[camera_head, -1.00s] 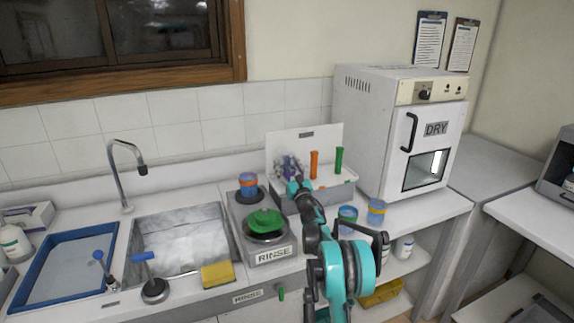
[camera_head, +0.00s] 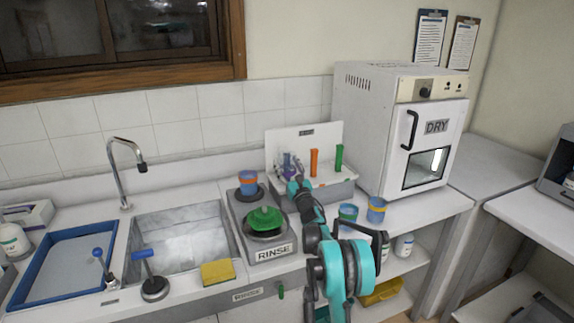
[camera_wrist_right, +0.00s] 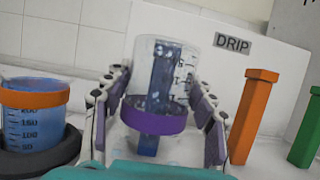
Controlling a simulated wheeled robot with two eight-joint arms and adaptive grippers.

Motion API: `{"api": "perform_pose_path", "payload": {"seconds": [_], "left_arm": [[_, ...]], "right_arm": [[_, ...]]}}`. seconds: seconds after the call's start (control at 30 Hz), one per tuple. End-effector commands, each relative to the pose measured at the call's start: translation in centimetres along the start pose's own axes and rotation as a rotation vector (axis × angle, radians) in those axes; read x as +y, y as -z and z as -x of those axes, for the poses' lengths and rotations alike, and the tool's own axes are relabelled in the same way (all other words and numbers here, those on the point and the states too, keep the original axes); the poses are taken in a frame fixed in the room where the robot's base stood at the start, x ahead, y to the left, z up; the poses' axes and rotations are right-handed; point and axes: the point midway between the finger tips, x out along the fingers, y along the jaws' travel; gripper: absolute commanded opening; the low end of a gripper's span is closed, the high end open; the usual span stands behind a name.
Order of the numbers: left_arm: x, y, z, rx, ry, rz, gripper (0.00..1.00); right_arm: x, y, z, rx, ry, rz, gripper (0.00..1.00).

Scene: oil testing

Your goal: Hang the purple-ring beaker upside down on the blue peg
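The purple-ring beaker (camera_wrist_right: 152,117) is upside down, a clear cup with its purple ring low. The blue peg (camera_wrist_right: 148,146) shows through its wall and below the ring, so the beaker sits over the peg, slightly tilted in the wrist view. My right gripper (camera_wrist_right: 163,105) has its fingers spread on both sides of the beaker, with a visible gap on the right side. In the head view my right gripper (camera_head: 291,165) is at the left end of the drip rack (camera_head: 325,192), partly hiding the beaker. My left gripper is not in view.
Orange (camera_wrist_right: 251,110) and green pegs (camera_wrist_right: 310,130) stand bare to the right. An orange-ring beaker (camera_wrist_right: 35,110) stands left on a dark round base. The rinse unit (camera_head: 265,232), sink (camera_head: 180,245), two beakers (camera_head: 376,209) and dry oven (camera_head: 400,130) are around.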

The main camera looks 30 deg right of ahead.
Motion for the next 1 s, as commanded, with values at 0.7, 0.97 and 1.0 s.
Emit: {"api": "perform_pose_path", "payload": {"seconds": [0.7, 0.97, 1.0], "left_arm": [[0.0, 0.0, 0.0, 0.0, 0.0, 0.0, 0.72], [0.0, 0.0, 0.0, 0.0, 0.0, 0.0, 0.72], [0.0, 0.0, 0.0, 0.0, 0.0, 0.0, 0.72]], "right_arm": [[-0.1, 0.0, 4.5, 0.001, 0.002, 0.001, 0.8], [-0.1, 0.0, 9.8, 0.0, 0.001, 0.001, 0.8], [-0.1, 0.0, 10.4, 0.0, 0.001, 0.001, 0.8]]}}
